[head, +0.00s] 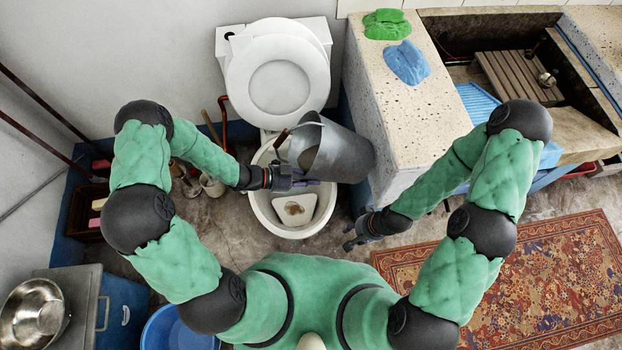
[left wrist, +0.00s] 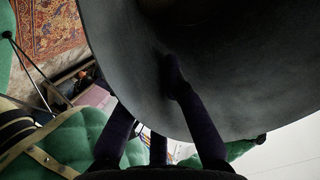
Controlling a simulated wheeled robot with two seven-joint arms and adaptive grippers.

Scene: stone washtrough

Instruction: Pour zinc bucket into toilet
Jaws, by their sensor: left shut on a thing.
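The grey zinc bucket (head: 345,155) is tilted on its side above the toilet's right part, its mouth toward the left and its base toward the right. My left gripper (head: 296,181) is shut on the bucket near its rim. In the left wrist view the bucket's dark wall (left wrist: 230,70) fills the upper part, with the fingers against it. The white toilet (head: 262,210) has its lid raised and its bowl open below the gripper and bucket. My right gripper (head: 352,236) is empty and looks open, right of the bowl.
A speckled stone counter (head: 415,120) with green (head: 386,24) and blue (head: 407,62) cloths stands right of the toilet. A patterned rug (head: 540,280) lies at lower right. A blue basin (head: 175,332) and a metal bowl (head: 33,312) are at lower left.

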